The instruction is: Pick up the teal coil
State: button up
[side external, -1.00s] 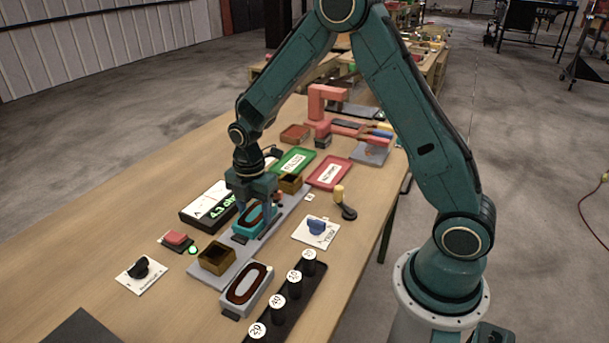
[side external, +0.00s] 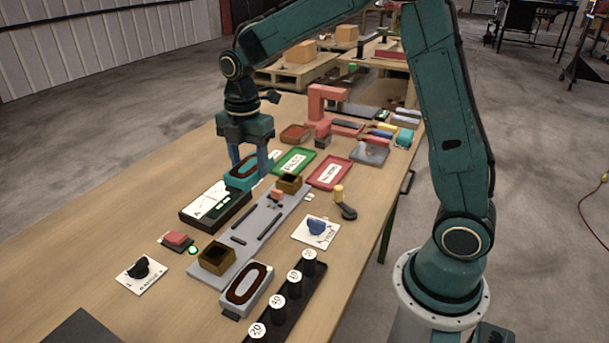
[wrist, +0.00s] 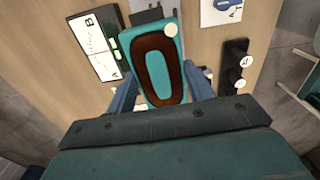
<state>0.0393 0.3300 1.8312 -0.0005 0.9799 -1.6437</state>
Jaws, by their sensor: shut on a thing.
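The teal coil (side external: 241,175) is a teal block with a dark brown oval winding on top. It is held in the air, over the meter box in the side view. My gripper (side external: 245,168) is shut on it, with a blue finger on either side. In the wrist view the coil (wrist: 158,68) sits between the two fingers (wrist: 160,95), its brown oval facing the camera. A grey rail (side external: 225,262) with dark slots lies below and to the right, with no coil between its two brown boxes.
A grey coil block (side external: 247,290) and a black weight rack (side external: 300,300) stand at the front. Green (side external: 294,161) and red (side external: 329,172) trays lie behind. A white-faced meter box (side external: 214,205), red button (side external: 176,239) and blue knob (side external: 316,227) flank the rail.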

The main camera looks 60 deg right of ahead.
aim_at(249, 162)
notch_tip(249, 162, up, 7)
jog(key=shift+f, duration=0.15)
dwell(0.7)
jog(key=shift+w+d, duration=0.35)
jog(key=shift+d, duration=0.1)
jog(key=w+d, duration=0.3)
jog(key=d, duration=1.1)
jog(key=w+d, duration=0.2)
jog(key=d, duration=1.2)
notch_tip(249, 162, down, 16)
jog(key=shift+f, duration=0.2)
jog(key=shift+f, duration=0.1)
jog(key=shift+f, duration=2)
jog(key=shift+f, duration=0.1)
